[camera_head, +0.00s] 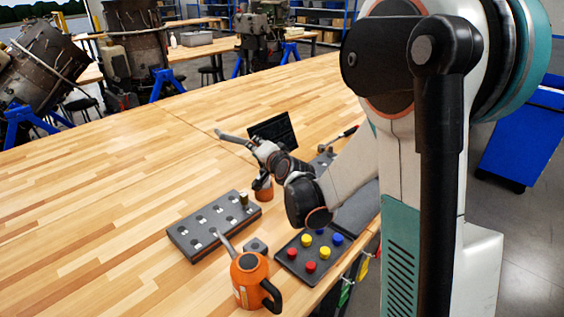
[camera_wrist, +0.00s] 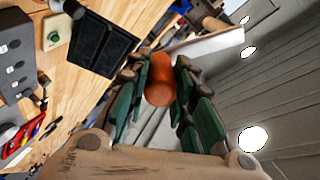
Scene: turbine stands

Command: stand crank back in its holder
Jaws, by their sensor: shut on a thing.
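My gripper (camera_wrist: 162,78) is shut on the orange grip of the crank (camera_wrist: 160,88), between its green-padded fingers. The crank's pale flat arm (camera_wrist: 205,46) reaches out past the fingers in the wrist view. In the head view my gripper (camera_head: 264,160) is over the middle of the table. The crank's grey arm (camera_head: 235,138) points up-left there, and an orange part shows just under the gripper. A dark grey block with holes (camera_wrist: 14,68) shows at the left edge of the wrist view. I cannot tell for sure which block is the crank's holder.
A grey block with several sockets (camera_head: 213,226) lies left of my arm. An orange can with a spout (camera_head: 249,281) stands in front. A dark tray with coloured buttons (camera_head: 292,258) is near the table's right edge. A black panel (camera_head: 274,131) stands behind my gripper. The table's left is clear.

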